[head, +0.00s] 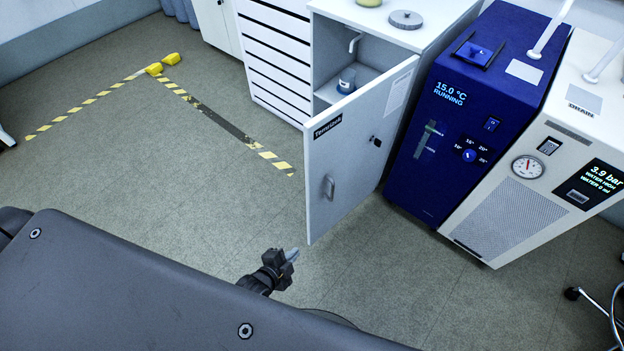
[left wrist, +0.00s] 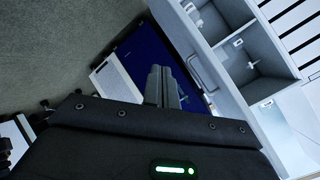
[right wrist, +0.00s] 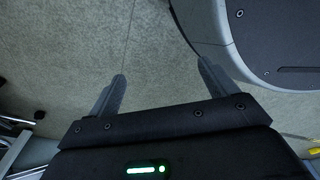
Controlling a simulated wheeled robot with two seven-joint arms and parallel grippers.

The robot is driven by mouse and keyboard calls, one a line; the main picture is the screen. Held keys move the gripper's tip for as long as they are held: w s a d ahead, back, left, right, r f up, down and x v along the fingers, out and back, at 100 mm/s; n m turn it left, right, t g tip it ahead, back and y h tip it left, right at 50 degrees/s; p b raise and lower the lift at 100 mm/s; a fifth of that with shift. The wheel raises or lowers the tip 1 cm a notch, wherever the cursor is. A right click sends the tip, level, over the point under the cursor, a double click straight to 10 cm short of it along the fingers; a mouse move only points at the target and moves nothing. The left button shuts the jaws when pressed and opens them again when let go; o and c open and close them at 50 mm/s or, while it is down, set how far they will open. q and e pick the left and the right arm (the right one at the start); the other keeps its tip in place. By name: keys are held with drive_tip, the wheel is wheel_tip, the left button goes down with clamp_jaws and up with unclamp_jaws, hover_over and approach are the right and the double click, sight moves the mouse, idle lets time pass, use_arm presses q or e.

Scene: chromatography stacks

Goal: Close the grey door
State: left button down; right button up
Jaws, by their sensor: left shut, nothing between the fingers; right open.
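The grey door (head: 345,165) stands wide open on the white cabinet (head: 330,50), hinged on the cabinet's right side, beside the blue unit. It has a pull handle (head: 329,187) low on the face toward me and a dark label at its top left. My left gripper (head: 291,255) is shut and empty, just below the door's lower free corner in the head view; I cannot tell if it touches. In the left wrist view its fingers (left wrist: 162,86) are together, with the door (left wrist: 182,42) and open shelves beyond. My right gripper (right wrist: 163,88) is open and empty over the floor.
The blue unit (head: 450,150) and the white unit with a gauge (head: 515,215) stand right of the door. White drawers (head: 272,50) are left of the cabinet.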

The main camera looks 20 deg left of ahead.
sight(310, 172)
use_arm(q)
drive_tip(key=w+d+r+m+t+h+b, duration=0.1)
drive_tip(key=w+r+m+t, duration=0.2)
drive_tip(key=r, duration=0.8)
drive_tip(key=w+r+m+t+b, duration=0.2)
drive_tip(key=r+m+t, duration=0.15)
drive_tip(key=r, duration=0.75)
drive_tip(key=shift+m, duration=0.25)
drive_tip(key=shift+w+a+f+p, duration=0.15)
drive_tip(key=shift+w+p, duration=0.15)
drive_tip(key=shift+w, duration=2.6)
drive_tip(key=shift+w+a+f+p, duration=0.1)
drive_tip(key=shift+w+p, duration=0.15)
drive_tip(key=shift+w, duration=2.6)
use_arm(e)
drive_tip(key=shift+w+r, duration=0.2)
drive_tip(key=shift+w, duration=1.15)
use_arm(q)
drive_tip(key=shift+a+h, duration=0.1)
drive_tip(key=shift+h, duration=0.3)
use_arm(e)
drive_tip(key=shift+w, duration=0.1)
